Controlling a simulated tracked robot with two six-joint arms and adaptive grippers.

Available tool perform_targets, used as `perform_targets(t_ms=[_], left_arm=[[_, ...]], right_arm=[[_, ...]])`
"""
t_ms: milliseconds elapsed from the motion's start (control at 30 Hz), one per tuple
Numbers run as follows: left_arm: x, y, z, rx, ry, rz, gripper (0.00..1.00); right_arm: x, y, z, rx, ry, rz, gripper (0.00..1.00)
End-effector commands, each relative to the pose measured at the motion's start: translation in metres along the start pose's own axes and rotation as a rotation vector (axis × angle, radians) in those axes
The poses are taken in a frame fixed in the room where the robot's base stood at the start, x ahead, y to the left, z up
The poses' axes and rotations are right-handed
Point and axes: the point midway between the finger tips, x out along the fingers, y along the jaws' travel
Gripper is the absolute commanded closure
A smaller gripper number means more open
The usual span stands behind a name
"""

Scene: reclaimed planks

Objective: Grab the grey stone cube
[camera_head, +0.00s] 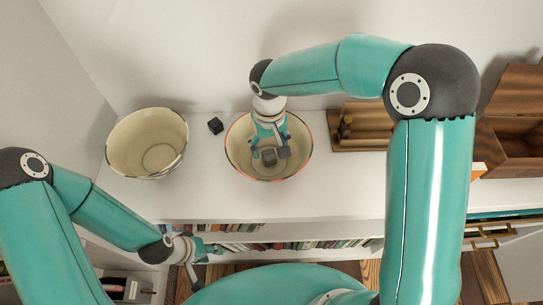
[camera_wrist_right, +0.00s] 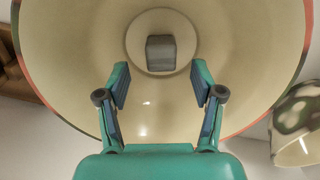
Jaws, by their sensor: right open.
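A grey cube (camera_head: 268,157) lies inside the right-hand cream bowl (camera_head: 236,160). In the right wrist view the grey cube (camera_wrist_right: 160,53) rests on the bowl's round bottom, beyond the fingertips and between their lines. My right gripper (camera_head: 270,148) reaches down into this bowl from above; its fingers (camera_wrist_right: 160,80) are spread, with nothing between them. My left gripper (camera_head: 207,262) is low at the left, in front of the shelf edge and away from the bowls. Its fingers look spread and empty.
A darker cube (camera_head: 215,125) lies on the white surface between the bowls. A second cream bowl (camera_head: 122,150) stands left and looks empty. A wooden rack (camera_head: 360,142) and a wooden box (camera_head: 510,155) stand right. Books (camera_head: 290,244) line the shelf below.

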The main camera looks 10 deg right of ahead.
Motion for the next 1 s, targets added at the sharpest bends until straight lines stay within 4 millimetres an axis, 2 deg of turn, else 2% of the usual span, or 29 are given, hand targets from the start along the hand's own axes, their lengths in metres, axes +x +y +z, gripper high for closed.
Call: perform_targets(t_ms=[200,300,567,667,900,1000], left_arm=[[-0.001,0.0,0.0,0.0,0.0,0.0,0.6],[0.0,0.0,0.0,0.0,0.0,0.0,0.6],[0.0,0.0,0.0,0.0,0.0,0.0,0.6],[0.0,0.0,0.0,0.0,0.0,0.0,0.6],[0.0,0.0,0.0,0.0,0.0,0.0,0.6],[-0.001,0.0,0.0,0.0,0.0,0.0,0.6]], right_arm=[[0.033,-0.002,0.002,-0.001,-0.006,0.001,0.33],[0.042,-0.002,0.002,-0.002,-0.005,0.0,0.33],[0.045,-0.002,0.001,-0.002,-0.002,-0.001,0.33],[0.045,-0.002,0.001,-0.002,-0.002,-0.001,0.47],[0.044,-0.002,0.001,-0.002,-0.002,-0.001,0.87],[0.044,-0.002,0.001,-0.002,-0.001,-0.001,1.0]])
